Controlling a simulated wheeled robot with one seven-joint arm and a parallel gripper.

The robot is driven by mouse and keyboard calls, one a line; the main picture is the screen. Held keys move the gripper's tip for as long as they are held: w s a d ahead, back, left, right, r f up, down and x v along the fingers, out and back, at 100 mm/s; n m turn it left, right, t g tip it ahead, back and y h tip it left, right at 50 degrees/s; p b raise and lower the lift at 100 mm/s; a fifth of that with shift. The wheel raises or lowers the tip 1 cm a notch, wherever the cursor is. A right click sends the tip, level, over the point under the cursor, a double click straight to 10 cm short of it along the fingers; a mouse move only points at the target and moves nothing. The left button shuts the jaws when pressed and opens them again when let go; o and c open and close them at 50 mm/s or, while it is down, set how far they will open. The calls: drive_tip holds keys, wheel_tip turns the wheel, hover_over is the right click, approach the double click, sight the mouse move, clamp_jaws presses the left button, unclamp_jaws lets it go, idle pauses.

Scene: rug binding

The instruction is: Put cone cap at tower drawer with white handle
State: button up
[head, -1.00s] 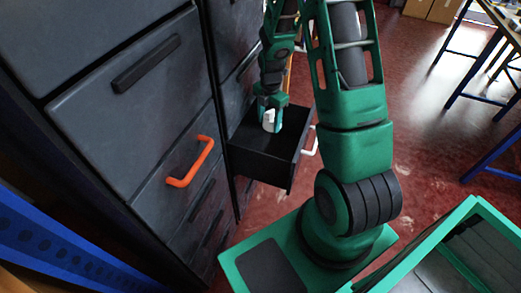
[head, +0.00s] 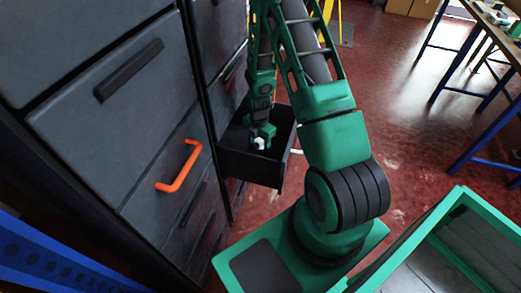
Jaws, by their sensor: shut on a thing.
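The cone cap (head: 260,143) is a small white piece held between the fingers of my green gripper (head: 262,137). My gripper points down inside the open dark drawer (head: 250,168), below the level of its rim as far as I can tell. The drawer is pulled out from the dark cabinet tower, and a small part of its white handle (head: 296,152) shows at its right side. My arm hides most of that handle. Whether the cap touches the drawer floor cannot be seen.
A nearer dark cabinet (head: 120,110) with an orange handle (head: 180,166) stands at the left. A blue perforated beam (head: 60,265) is at the lower left. A table with blue legs (head: 465,65) stands at the far right. The red floor (head: 400,130) between is clear.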

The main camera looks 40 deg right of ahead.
drive_tip(key=shift+f, duration=1)
drive_tip(key=shift+f, duration=0.1)
drive_tip(key=o, duration=1.1)
